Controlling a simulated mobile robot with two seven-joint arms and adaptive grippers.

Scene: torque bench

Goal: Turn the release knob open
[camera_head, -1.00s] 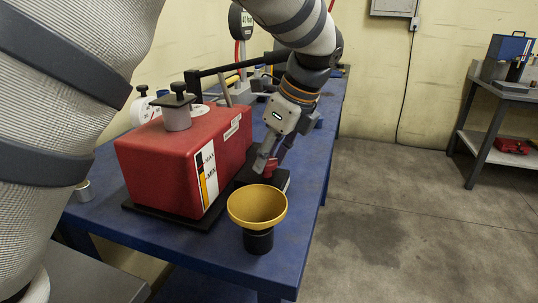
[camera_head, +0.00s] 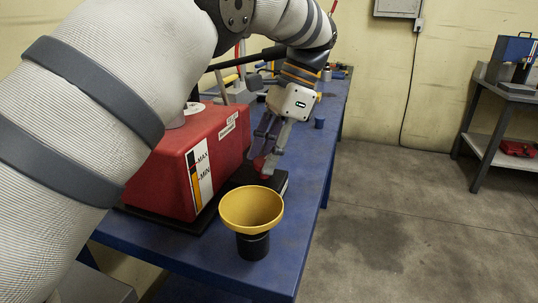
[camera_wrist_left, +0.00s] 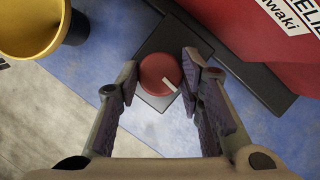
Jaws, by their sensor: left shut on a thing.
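The release knob (camera_wrist_left: 160,73) is a round red knob with a white mark, on a dark plate (camera_wrist_left: 156,101). In the wrist view the mark points to the lower right. In the head view only a little red of the knob shows between the fingers. My left gripper (camera_head: 263,161) reaches down onto the knob from above, beside the red tank (camera_head: 175,176). In the wrist view its two fingers (camera_wrist_left: 160,80) stand on either side of the knob, and it is shut on it. My right gripper is not in view.
A yellow funnel (camera_head: 251,209) on a black base stands on the blue bench (camera_head: 305,180) close in front of the knob. A small blue cup (camera_head: 319,122) stands farther back. The floor (camera_head: 400,225) right of the bench is clear.

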